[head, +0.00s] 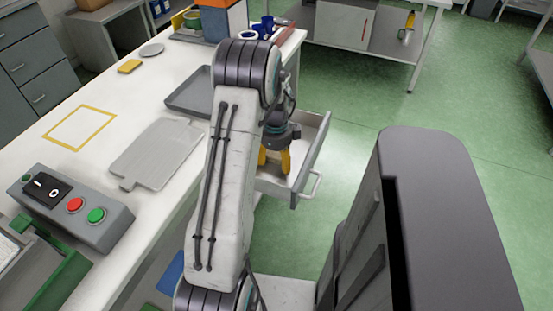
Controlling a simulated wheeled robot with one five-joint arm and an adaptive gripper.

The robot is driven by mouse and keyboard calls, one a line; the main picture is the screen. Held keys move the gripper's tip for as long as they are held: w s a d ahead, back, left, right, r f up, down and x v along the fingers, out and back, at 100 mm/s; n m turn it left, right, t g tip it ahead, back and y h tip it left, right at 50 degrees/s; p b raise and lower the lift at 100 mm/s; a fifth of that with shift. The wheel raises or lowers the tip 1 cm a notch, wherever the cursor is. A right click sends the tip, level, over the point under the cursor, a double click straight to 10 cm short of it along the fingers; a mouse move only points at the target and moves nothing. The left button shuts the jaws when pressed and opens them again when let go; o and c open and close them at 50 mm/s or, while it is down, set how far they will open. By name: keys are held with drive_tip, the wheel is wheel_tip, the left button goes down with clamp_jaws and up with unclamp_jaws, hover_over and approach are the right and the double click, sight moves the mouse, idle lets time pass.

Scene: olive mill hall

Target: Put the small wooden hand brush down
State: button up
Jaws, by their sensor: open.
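My gripper (275,160) points down into an open drawer (319,150) on the right side of the white worktable. Its two yellow fingers stand apart, so it is open. The drawer floor that shows in front of the fingers looks pale and bare.
The white worktable (105,98) carries a flat grey board (157,152), a dark grey tray (188,94), a yellow square outline (80,127), a yellow block (130,66) and a button box (70,207). Blue cups (262,27) stand at its far end. Green floor (345,150) lies clear right of the drawer.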

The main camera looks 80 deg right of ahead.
sight(276, 157)
drive_tip(key=shift+r, duration=0.1)
wheel_tip(276, 157, up, 12)
drive_tip(key=w+a+r+n, duration=0.2)
drive_tip(key=w+a+n, duration=0.2)
drive_tip(key=w, duration=0.2)
drive_tip(key=w+a+r+n, duration=0.2)
drive_tip(key=w+a+n, duration=0.2)
drive_tip(key=w, duration=0.3)
drive_tip(key=w+a+r+n, duration=0.2)
drive_tip(key=w+a+n, duration=0.2)
drive_tip(key=w, duration=0.2)
drive_tip(key=shift+w+t+h, duration=0.15)
drive_tip(key=shift+t+h, duration=0.15)
drive_tip(key=w+a+r+n+t, duration=0.1)
drive_tip(key=w+a+n, duration=0.2)
drive_tip(key=a+n, duration=0.6)
drive_tip(key=w+a+r+n, duration=0.2)
drive_tip(key=w+a+n, duration=0.3)
drive_tip(key=a, duration=0.7)
drive_tip(key=s+a+f+n, duration=0.1)
drive_tip(key=s+a+n, duration=0.2)
drive_tip(key=a+n, duration=0.3)
drive_tip(key=s+a+n+t+y, duration=0.1)
drive_tip(key=s+a+n, duration=0.2)
drive_tip(key=a+n, duration=0.3)
drive_tip(key=shift+s+f+n, duration=0.3)
drive_tip(key=shift+f+n, duration=0.05)
drive_tip(key=shift+n, duration=0.15)
drive_tip(key=shift+d, duration=0.1)
